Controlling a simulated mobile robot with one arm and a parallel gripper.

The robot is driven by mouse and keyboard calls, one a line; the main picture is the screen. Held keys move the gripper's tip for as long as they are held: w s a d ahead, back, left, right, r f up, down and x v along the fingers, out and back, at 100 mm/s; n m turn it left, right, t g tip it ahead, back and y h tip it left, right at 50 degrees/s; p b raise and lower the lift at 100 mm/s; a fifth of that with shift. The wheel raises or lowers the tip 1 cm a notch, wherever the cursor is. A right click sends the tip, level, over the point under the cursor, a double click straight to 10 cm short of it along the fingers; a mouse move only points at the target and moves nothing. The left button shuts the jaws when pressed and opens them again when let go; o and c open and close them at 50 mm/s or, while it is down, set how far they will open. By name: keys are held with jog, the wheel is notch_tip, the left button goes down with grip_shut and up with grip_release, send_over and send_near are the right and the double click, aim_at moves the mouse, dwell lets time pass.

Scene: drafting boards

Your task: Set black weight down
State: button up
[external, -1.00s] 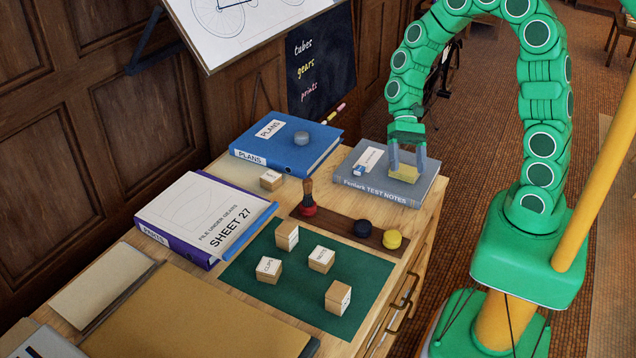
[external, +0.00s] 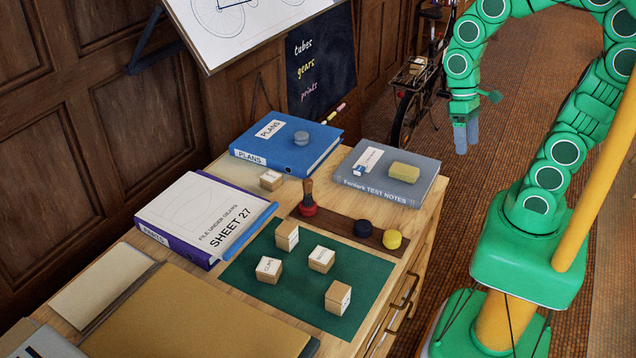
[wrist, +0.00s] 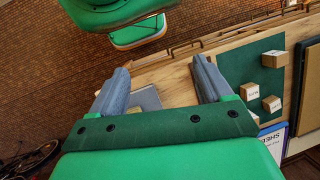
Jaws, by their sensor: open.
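The black weight (external: 362,229) is a short dark disc. It stands on the dark wooden strip (external: 333,223), between the red-based stamp (external: 308,199) and the yellow weight (external: 393,239). My gripper (external: 466,147) is open and empty. It hangs beyond the right edge of the desk, to the right of the grey book and well apart from the black weight. In the wrist view my gripper (wrist: 163,78) shows its two fingers spread wide with nothing between them. I cannot make out the black weight in that view.
A grey book (external: 375,190) carries a yellowish block (external: 405,172) and a small white-and-blue box. A blue binder (external: 300,160) has a grey disc on it. The green mat (external: 290,300) holds several wooden cubes, with bare areas between them.

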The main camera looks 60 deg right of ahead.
jog(key=s+d+r+n+t+h, duration=0.1)
jog(key=s+d+r+h, duration=0.1)
jog(key=s+d, duration=0.2)
jog(key=shift+s+r+n, duration=0.3)
jog(key=shift+s, duration=0.3)
dwell(0.9)
